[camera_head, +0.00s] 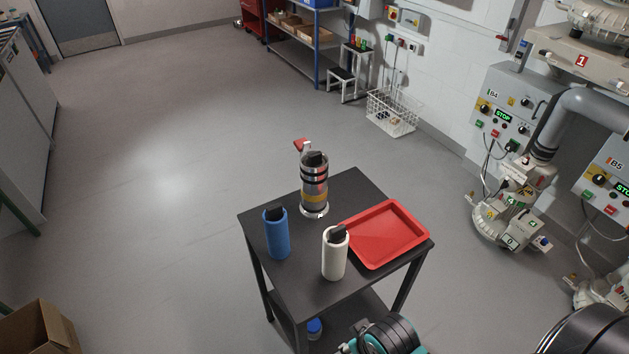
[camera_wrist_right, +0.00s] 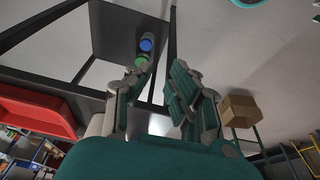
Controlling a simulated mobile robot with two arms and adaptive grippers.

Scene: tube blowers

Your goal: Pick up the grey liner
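A grey metallic cylinder with black and yellow bands (camera_head: 314,190) stands upright at the back of the small black table (camera_head: 345,192); it appears to be the grey liner. A blue cylinder (camera_head: 277,236) and a white cylinder (camera_head: 334,258) stand in front of it, each with a black piece at the top. In the right wrist view, my right gripper (camera_wrist_right: 163,80) is open, with nothing between its fingers, low beside the table. Part of my teal and black right arm shows at the bottom of the head view. My left gripper is not in view.
A red tray (camera_head: 388,234) lies on the table's right side, close to the white cylinder. A blue-capped bottle (camera_wrist_right: 146,46) is on the lower shelf. A cardboard box (camera_head: 42,330) stands at lower left. Machines line the right wall; the floor left is clear.

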